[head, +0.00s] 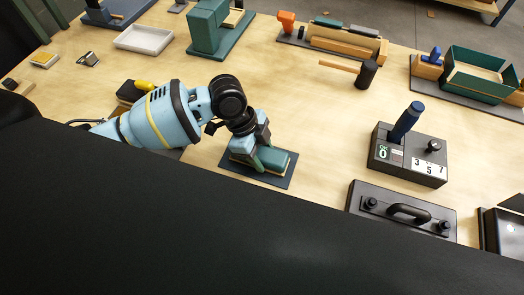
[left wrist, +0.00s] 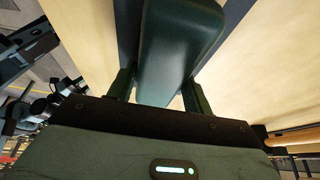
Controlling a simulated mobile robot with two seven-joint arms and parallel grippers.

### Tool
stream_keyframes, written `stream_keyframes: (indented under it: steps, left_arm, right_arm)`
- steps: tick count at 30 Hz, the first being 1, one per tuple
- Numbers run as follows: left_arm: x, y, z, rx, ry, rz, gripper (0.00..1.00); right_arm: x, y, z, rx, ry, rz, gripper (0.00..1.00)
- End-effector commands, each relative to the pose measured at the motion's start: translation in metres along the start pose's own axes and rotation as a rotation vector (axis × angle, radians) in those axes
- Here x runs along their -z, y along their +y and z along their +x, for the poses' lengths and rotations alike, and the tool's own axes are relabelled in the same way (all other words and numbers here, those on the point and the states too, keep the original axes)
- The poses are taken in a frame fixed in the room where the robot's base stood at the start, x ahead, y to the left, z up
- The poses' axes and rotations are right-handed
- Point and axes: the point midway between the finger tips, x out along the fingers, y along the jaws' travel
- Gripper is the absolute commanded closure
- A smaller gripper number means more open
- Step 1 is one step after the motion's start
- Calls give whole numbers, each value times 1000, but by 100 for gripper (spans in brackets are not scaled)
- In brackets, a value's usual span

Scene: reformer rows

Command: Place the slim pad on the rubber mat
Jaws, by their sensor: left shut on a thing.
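The slim pad (head: 283,161) is dark green on top, with a paler edge in the head view. It lies over the dark rubber mat (head: 235,169), inside the mat's outline. Whether its underside touches the mat is hard to tell. My left gripper (head: 261,158) points down and is shut on the pad, with a finger on each side. In the left wrist view the pad (left wrist: 178,45) sits between the two green fingers, with dark mat strips showing beside it. The gripper hides part of the pad and mat. My right gripper is out of view.
A grey box with a blue lever (head: 407,122) and a black handled case (head: 403,212) stand to the right. A mallet (head: 367,74), a green open bin (head: 455,78), a green block stand (head: 208,28) and a white tray (head: 143,39) lie farther back. Bare wood surrounds the mat's far side.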

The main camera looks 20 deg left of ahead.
Motion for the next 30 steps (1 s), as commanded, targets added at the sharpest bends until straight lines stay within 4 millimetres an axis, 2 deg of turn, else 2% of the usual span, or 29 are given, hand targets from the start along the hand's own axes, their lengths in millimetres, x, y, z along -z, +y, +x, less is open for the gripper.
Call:
stream_keyframes:
  steps: [6,7,12,23,26,30]
  left_arm:
    - [-1,0,2,0,0,0,74]
    - [-1,0,3,-1,0,0,48]
    - [-1,0,2,0,0,0,28]
    - [0,-1,-3,3,0,1,28]
    - [0,-1,-15,4,-1,2,28]
    - [0,-1,-41,6,-1,1,28]
  right_arm:
    - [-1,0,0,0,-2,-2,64]
    - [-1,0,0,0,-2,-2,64]
    - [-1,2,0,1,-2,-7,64]
    - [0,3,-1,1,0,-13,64]
    - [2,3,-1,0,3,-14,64]
    - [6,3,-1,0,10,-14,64]
